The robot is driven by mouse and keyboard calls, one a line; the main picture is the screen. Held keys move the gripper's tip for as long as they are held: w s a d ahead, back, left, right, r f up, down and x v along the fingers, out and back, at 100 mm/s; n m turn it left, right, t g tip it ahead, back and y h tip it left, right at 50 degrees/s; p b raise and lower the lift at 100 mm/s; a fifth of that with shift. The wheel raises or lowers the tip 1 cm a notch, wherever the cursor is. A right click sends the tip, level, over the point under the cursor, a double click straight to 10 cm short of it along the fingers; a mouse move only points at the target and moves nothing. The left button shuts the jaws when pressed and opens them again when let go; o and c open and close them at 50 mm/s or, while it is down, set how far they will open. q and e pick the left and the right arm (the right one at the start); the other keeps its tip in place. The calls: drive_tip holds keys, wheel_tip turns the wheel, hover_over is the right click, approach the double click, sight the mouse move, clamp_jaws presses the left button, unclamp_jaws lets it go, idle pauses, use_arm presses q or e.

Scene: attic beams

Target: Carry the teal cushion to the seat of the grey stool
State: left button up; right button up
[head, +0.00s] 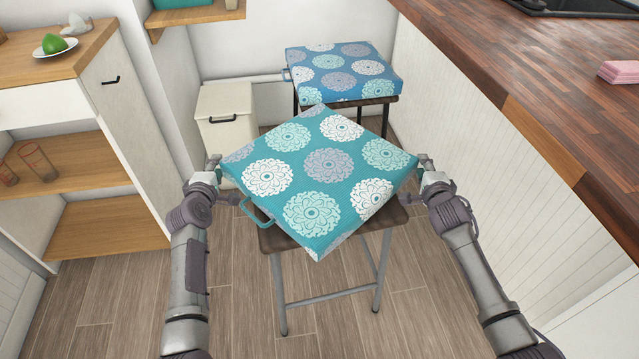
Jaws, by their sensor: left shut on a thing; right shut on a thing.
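The teal cushion (315,171) with white, grey and pale round flower patterns is in the middle of the head view, turned cornerwise. My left gripper (224,180) is shut on its left side and my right gripper (422,172) is shut on its right side. The grey stool (328,294), with a dark wooden seat and grey metal legs, stands below it. The cushion covers most of the seat; whether it touches the seat cannot be told. A teal handle loop (256,213) hangs at the cushion's left edge.
A blue patterned cushion (342,70) lies on a second, dark-legged stool (372,101) behind. A white bin (225,132) stands back left. Wooden shelves (110,225) bound the left, a wooden counter (540,85) the right. Floor is free in front.

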use_arm(q)
drive_tip(key=shift+a+f, duration=0.25)
drive_tip(key=shift+a, duration=0.2)
drive_tip(key=shift+o, duration=0.7)
drive_tip(key=shift+a, duration=0.3)
drive_tip(key=o, duration=0.3)
drive_tip(key=shift+a, duration=0.25)
use_arm(e)
drive_tip(key=shift+d+f, duration=0.25)
drive_tip(key=shift+d, duration=0.8)
use_arm(q)
drive_tip(key=shift+o, duration=0.2)
use_arm(e)
drive_tip(key=o, duration=0.5)
use_arm(q)
drive_tip(key=shift+s+r, duration=0.1)
drive_tip(key=v, duration=1.1)
drive_tip(key=shift+s, duration=0.35)
use_arm(e)
drive_tip(key=v, duration=1.2)
